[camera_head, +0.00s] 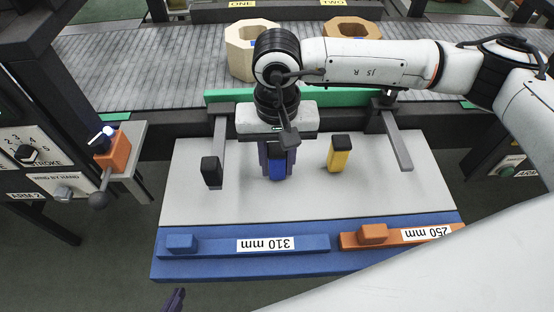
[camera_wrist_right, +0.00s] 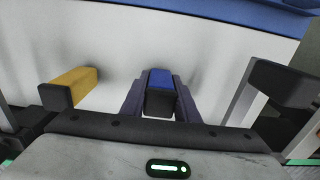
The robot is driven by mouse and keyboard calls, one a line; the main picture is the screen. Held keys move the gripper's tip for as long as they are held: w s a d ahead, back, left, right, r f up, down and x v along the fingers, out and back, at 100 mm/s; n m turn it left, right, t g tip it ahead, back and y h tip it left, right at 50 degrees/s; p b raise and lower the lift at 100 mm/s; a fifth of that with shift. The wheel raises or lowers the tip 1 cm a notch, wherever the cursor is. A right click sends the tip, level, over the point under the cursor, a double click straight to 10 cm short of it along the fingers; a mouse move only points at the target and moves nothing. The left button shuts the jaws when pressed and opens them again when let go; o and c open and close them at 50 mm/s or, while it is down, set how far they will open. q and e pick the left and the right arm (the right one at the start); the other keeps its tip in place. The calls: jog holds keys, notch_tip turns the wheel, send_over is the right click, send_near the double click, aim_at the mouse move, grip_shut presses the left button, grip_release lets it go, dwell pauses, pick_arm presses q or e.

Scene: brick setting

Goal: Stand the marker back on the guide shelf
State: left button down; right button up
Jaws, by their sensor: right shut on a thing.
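My right gripper (camera_head: 277,158) points down over the pale shelf panel (camera_head: 300,203), its dark purple fingers shut on a blue marker with a black end (camera_head: 277,171). In the right wrist view the marker (camera_wrist_right: 160,80) sits between the two fingers, black end toward the camera. Whether its far end touches the panel is unclear. A yellow marker with a black end (camera_head: 339,155) stands on the panel to the right; it also shows in the wrist view (camera_wrist_right: 75,82). Only a dark tip of my left gripper (camera_head: 176,299) shows at the bottom edge.
Blue 310 mm (camera_head: 210,246) and orange 250 mm (camera_head: 405,235) guides lie along the panel's blue front edge. A black block (camera_head: 211,170) is at the left grey rail; another grey rail (camera_head: 398,145) is at right. An orange crank box (camera_head: 115,152) stands left. A conveyor runs behind.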

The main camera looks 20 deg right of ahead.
jog(key=shift+f, duration=0.15)
jog(key=o, duration=0.8)
jog(key=shift+o, duration=0.2)
notch_tip(320, 180, up, 12)
jog(key=shift+r+b, duration=0.2)
jog(key=shift+b, duration=0.35)
